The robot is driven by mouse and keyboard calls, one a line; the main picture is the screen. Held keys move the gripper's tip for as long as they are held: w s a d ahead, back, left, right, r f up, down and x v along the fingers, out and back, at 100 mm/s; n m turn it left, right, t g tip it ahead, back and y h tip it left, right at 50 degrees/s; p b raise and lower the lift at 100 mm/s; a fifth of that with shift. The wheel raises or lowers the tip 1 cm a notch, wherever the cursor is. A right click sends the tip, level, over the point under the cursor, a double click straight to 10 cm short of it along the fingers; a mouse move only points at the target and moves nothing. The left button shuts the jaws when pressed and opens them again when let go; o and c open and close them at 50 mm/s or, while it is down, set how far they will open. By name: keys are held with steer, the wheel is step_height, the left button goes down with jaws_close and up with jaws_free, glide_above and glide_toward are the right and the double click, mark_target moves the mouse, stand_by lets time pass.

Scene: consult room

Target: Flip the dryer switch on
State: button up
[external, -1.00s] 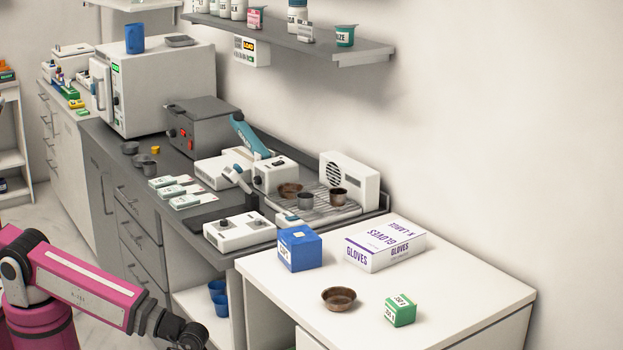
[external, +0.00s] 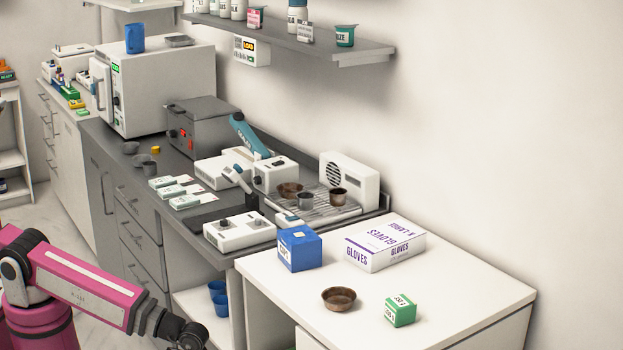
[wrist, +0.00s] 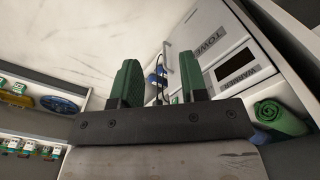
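A white fan unit (external: 350,180) with a round dark grille stands at the back of the grey counter, behind a ribbed metal tray (external: 322,213); it looks like the dryer. Beside it, at the left of the tray, is a white box (external: 275,176) with a dark switch or knob on top and a knob on its front. I cannot tell which control is the dryer switch or its position. My gripper (wrist: 160,88) shows two green fingers set apart, with nothing held between them. In the external view my arm is low at the front left, well away from the dryer; its fingers are out of frame.
Metal bowls (external: 290,190) stand on the tray. In front is a white two-knob unit (external: 239,231). A blue box (external: 300,249), a glove box (external: 385,243), a brown bowl (external: 339,299) and a green box (external: 400,311) stand on the white table (external: 450,290). A shelf (external: 300,38) hangs above.

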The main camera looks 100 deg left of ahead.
steer(key=shift+r, duration=0.1)
steer(key=c, duration=0.5)
steer(key=shift+w+a+r, duration=0.15)
steer(key=shift+w+r, duration=0.05)
jaws_close()
steer(key=w+a+r+n+y, duration=0.15)
steer(key=a+r, duration=0.25)
steer(key=r, duration=0.7)
steer(key=w+a+r+n+t, duration=0.15)
steer(key=a+r, duration=0.35)
steer(key=r, duration=0.6)
steer(key=w+a+r+n, duration=0.2)
steer(key=w+a+r, duration=0.15)
steer(key=r, duration=0.75)
steer(key=w+a+r+n+t+y, duration=0.2)
steer(key=w+a+r, duration=0.1)
steer(key=a+r, duration=0.6)
steer(key=w+a+r+n+t+y, duration=0.2)
steer(key=w+a+r, duration=0.1)
steer(key=a+r, duration=0.6)
steer(key=a, duration=0.4)
